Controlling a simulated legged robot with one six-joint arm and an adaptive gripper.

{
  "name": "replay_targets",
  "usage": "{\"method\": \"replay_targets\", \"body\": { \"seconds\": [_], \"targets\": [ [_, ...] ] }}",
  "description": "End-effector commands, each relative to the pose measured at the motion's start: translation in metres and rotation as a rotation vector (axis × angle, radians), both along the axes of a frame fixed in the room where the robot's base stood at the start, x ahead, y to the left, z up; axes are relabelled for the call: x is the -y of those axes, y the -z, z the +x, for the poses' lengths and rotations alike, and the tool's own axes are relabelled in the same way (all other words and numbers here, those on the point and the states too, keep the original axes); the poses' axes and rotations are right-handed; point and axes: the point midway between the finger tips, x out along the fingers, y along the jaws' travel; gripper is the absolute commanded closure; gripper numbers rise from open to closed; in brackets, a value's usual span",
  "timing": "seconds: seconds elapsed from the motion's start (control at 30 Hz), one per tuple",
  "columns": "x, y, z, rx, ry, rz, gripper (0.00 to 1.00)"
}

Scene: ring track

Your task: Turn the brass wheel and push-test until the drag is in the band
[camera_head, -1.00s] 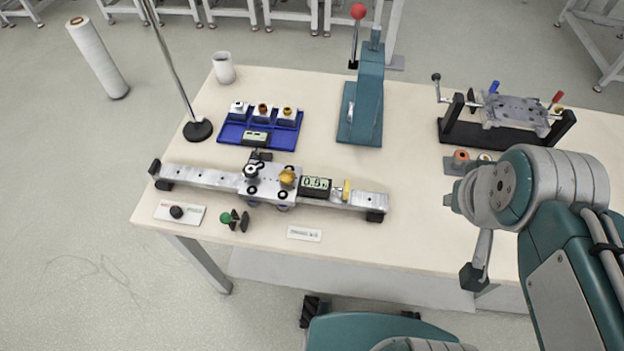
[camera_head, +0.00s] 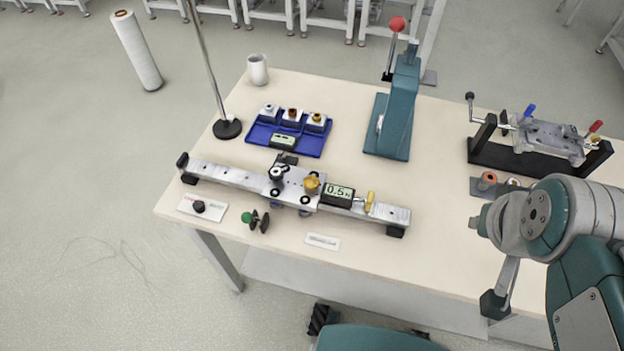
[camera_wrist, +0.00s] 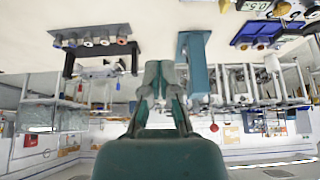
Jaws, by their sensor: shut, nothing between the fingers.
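The brass wheel (camera_head: 312,184) sits on the right part of a silver carriage (camera_head: 288,186), which rides a long metal rail (camera_head: 225,177) near the table's front left. A black gauge beside the wheel has a display (camera_head: 338,192) that reads 0.5 N. A yellow piece (camera_head: 369,201) stands at its right end. In the wrist view, which looks upside down, my gripper (camera_wrist: 162,68) is shut and empty, with no contact visible. It is apart from the rail assembly; part of a 0.5 display (camera_wrist: 256,5) shows at the top right. I cannot make out my fingers in the head view.
A red-and-green marked card with a black knob (camera_head: 199,207), a green-knobbed piece (camera_head: 256,220) and a label (camera_head: 323,241) lie before the rail. Behind are a blue tray (camera_head: 262,139), a pole stand (camera_head: 227,128) and a teal press (camera_head: 390,130). A clamp fixture (camera_head: 540,145) stands right.

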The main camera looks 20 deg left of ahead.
Motion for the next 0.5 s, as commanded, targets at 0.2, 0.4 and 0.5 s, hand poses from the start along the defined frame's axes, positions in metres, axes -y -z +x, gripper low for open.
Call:
{"method": "replay_targets", "body": {
  "seconds": [0.2, 0.4, 0.5],
  "targets": [
    [0.0, 0.0, 0.0, 0.0, 0.0, 0.0, 0.91],
    [-0.013, -0.004, 0.017, -0.039, -0.089, -0.019, 0.13],
    [-0.032, -0.006, 0.038, -0.087, -0.205, -0.047, 0.13]
  ]
}}
